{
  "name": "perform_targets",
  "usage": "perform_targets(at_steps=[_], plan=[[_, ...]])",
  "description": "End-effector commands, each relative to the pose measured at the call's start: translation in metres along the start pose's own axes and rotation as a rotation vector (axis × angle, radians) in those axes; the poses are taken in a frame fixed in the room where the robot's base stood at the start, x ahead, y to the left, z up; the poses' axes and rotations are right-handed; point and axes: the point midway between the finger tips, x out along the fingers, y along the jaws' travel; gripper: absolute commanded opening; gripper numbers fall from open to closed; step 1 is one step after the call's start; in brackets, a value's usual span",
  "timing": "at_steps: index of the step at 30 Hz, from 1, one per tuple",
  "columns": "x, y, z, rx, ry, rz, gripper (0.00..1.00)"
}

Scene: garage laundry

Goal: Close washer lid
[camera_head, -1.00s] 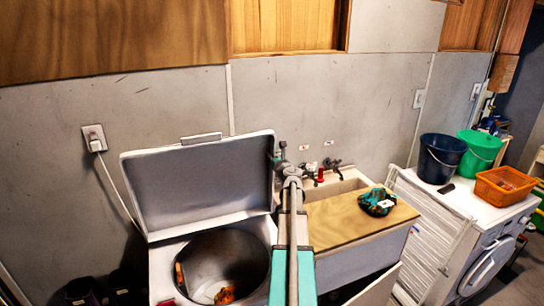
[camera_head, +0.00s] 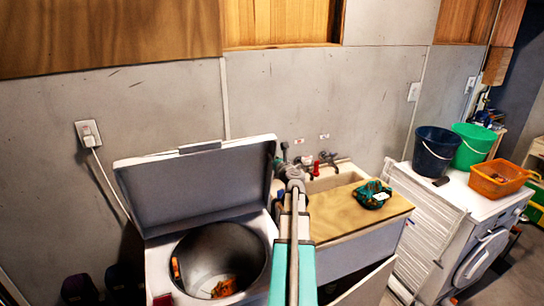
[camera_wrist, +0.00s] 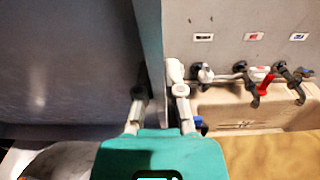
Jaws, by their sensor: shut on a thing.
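The washer (camera_head: 258,232) stands at the lower left of the head view, with its round drum (camera_head: 230,250) uncovered. Orange cloth (camera_head: 224,288) lies in the drum. The washer lid (camera_head: 195,185) is raised, hinged at the back and leaning somewhat forward. My gripper (camera_head: 281,162) is at the lid's right edge, partly hidden by my own arm. In the wrist view, the fingers of my gripper (camera_wrist: 160,85) sit on either side of the lid's edge (camera_wrist: 150,40), shut on it. The lid's inner face fills the left of that view.
A sink with taps (camera_head: 325,160) and a wooden board (camera_head: 345,218) stands right of the washer. A teal cloth (camera_head: 373,194) lies on the board. A white rack (camera_head: 425,210), a blue bucket (camera_head: 436,155), a green bucket (camera_head: 473,146) and an orange basket (camera_head: 500,180) are farther right.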

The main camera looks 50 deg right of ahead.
Motion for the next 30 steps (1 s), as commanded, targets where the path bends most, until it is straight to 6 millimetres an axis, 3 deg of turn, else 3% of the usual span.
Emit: perform_targets(at_steps=[12, 30], plan=[[-0.023, -0.001, -0.002, 0.001, -0.001, -0.004, 0.00], [-0.029, -0.001, -0.004, 0.001, 0.000, -0.003, 0.00]])
